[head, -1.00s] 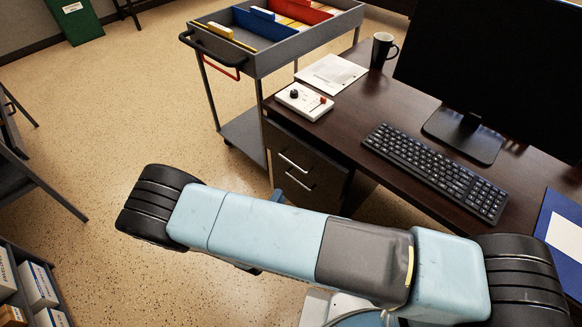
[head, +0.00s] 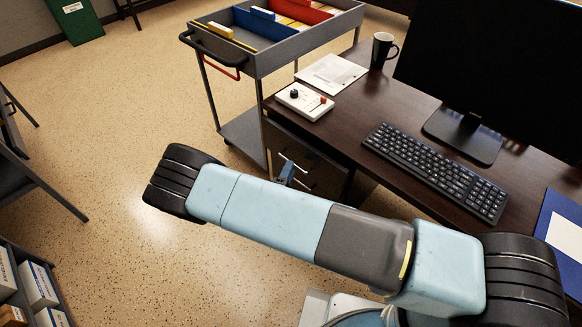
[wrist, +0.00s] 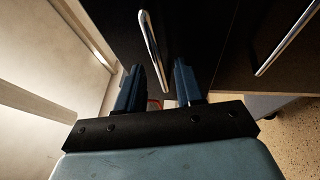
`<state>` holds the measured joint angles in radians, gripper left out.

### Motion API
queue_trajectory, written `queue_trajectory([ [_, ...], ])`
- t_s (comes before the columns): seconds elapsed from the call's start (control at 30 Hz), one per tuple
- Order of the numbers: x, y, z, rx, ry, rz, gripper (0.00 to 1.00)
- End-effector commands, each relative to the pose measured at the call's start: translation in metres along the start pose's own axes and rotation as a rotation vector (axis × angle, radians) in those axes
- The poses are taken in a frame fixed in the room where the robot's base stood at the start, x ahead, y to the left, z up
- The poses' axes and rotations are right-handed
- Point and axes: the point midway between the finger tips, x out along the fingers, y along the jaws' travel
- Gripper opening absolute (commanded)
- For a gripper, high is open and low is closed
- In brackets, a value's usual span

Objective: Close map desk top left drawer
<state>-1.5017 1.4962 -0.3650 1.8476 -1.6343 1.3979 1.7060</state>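The map desk (head: 395,115) has dark drawers (head: 325,165) with bright bar handles under its left end. My gripper (head: 288,172) is in front of these drawers in the head view, partly behind my arm. In the wrist view, my gripper (wrist: 157,82) has its two blue fingers apart with nothing between them. A bar handle (wrist: 152,45) on a dark drawer front lies just beyond the fingertips; I cannot tell whether they touch. A second handle (wrist: 285,40) is on another front to the right. How far each drawer stands out is unclear.
A grey cart (head: 290,55) with files stands beside the desk's left end. A white control box (head: 304,101), papers (head: 332,73), a mug (head: 383,51), a keyboard (head: 435,170) and a monitor (head: 490,65) are on the desk.

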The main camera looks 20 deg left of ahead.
Motion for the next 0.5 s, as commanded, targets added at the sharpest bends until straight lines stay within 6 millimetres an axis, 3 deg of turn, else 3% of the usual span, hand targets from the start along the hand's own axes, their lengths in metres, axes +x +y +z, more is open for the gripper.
queue_trajectory([
  [0.2,0.016,0.000,0.000,0.000,-0.001,-0.001,0.37],
  [0.5,0.019,0.000,0.000,0.000,0.000,-0.001,0.37],
])
